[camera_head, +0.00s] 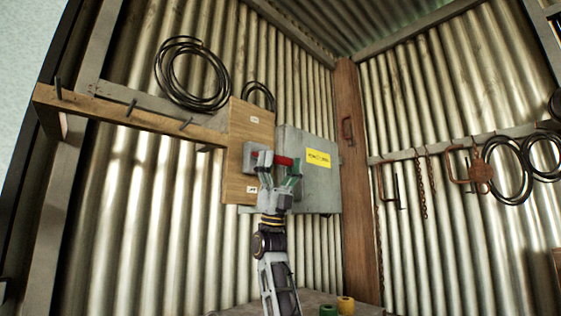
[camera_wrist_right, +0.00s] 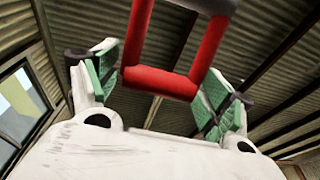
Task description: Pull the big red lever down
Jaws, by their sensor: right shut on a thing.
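The big red lever (camera_head: 284,160) is on a grey switch mount on the wooden board (camera_head: 238,188). In the right wrist view it is a red U-shaped handle (camera_wrist_right: 160,82) with its crossbar between the green-padded fingers. My right gripper (camera_head: 278,168) reaches up from below and is shut on the lever; its fingers also show on both sides of the handle in the wrist view (camera_wrist_right: 160,90). The fingers hide part of the lever in the head view. My left gripper is not in view.
A grey metal box (camera_head: 322,195) with a yellow label stands right beside the lever. A wooden rail (camera_head: 110,108) with pegs is at left. Black cable coils (camera_head: 190,72) and hooks with chains hang on the corrugated walls. A green roll (camera_head: 328,310) and a yellow roll (camera_head: 346,305) stand below.

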